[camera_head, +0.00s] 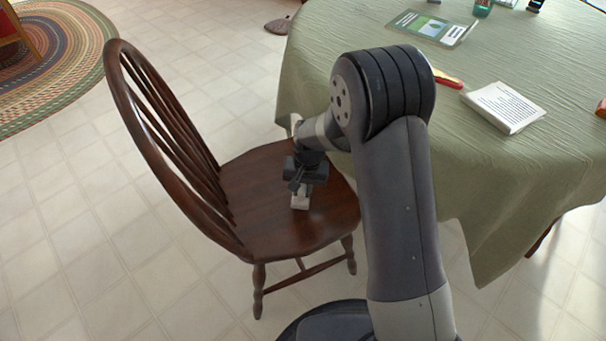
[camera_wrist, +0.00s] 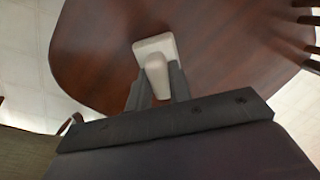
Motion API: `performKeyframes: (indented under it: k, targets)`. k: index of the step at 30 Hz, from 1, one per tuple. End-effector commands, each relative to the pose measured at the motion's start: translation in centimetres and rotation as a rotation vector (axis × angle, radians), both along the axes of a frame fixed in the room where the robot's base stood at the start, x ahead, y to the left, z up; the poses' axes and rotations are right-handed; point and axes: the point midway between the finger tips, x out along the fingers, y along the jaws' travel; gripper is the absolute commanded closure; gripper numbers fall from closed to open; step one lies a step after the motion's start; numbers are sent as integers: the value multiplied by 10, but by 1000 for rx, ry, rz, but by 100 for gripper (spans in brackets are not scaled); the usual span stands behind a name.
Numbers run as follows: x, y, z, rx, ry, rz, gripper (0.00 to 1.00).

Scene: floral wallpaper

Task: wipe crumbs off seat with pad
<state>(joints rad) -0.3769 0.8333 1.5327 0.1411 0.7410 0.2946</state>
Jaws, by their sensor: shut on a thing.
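The dark wooden chair seat (camera_head: 258,205) is left of the table, with its spindle back on the left. It also fills much of the wrist view (camera_wrist: 225,60). A small whitish pad (camera_head: 300,201) with a raised grip is at the seat, below my gripper (camera_head: 304,187). In the wrist view the pad (camera_wrist: 154,50) shows a flat rounded base, and my gripper (camera_wrist: 158,88) is shut on its grip. The pad looks to be at or just above the seat; I cannot tell if it touches. I see no crumbs; they may be hidden or too small.
A table with a green cloth (camera_head: 460,190) stands right of the chair, its cloth close to the seat's edge. On it are a white book (camera_head: 504,107), a red-handled thing (camera_head: 448,80) and a leaflet (camera_head: 420,25). A braided rug (camera_head: 50,60) lies far left. Tiled floor is clear at left.

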Motion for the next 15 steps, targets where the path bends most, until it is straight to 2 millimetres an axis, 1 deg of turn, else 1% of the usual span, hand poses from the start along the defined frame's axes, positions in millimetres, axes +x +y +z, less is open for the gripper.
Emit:
performKeyframes:
  k: [1,15]
  targets:
    - [0,-1,8,0,-1,-1,100]
    - [1,-10,50,0,-1,-1,100]
